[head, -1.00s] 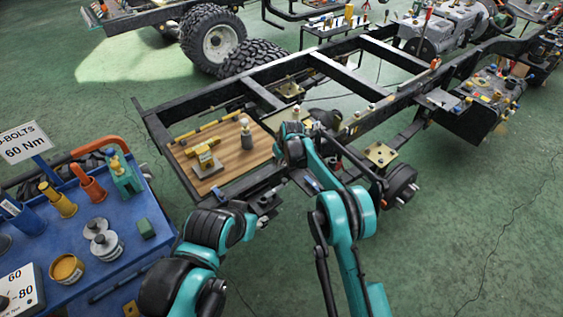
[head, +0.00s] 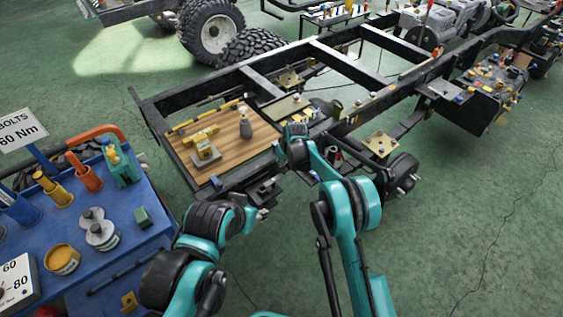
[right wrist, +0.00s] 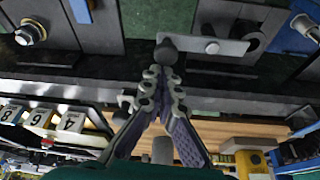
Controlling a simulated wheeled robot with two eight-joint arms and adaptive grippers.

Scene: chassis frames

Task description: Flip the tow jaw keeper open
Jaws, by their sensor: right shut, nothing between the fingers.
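The tow jaw keeper is too small to pick out with certainty in the head view. I cannot tell whether the tips touch the knob. My right gripper is shut and empty. In the head view it is at the near frame rail (head: 280,152), right of the wooden board, its fingers partly hidden. My left gripper (head: 262,205) is low in front of the board, its fingers unclear.
The wooden board (head: 232,148) carries a yellow fixture (head: 203,144) and a grey bottle-like item (head: 245,124). A blue cart (head: 130,245) with tools stands at left. The dark chassis frame (head: 330,65) runs back right. Green floor is open at right.

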